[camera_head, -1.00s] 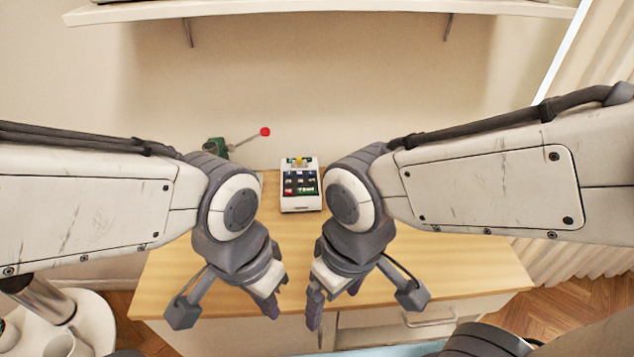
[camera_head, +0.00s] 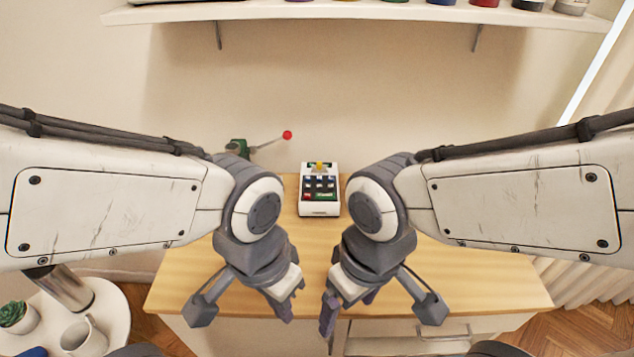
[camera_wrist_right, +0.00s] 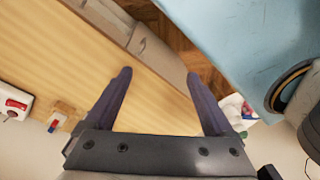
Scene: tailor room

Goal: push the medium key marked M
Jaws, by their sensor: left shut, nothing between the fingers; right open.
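A white keypad device (camera_head: 320,207) with rows of small coloured keys and a yellow knob on top stands on the wooden table (camera_head: 440,275) between my two arms. Its key markings are too small to read, so I cannot tell which key is M. My left gripper (camera_head: 288,308) is shut and empty, over the table's front edge, nearer to me than the device. My right gripper (camera_head: 346,316) is open and empty beside it. In the right wrist view the right fingers (camera_wrist_right: 158,88) are spread with nothing between them.
A green tool with a red-knobbed lever (camera_head: 287,135) is at the table's back left. A shelf (camera_head: 360,12) with several jars spans the wall above. A round white side table (camera_head: 110,310) with a mug and plant stands at lower left. The table's right part is clear.

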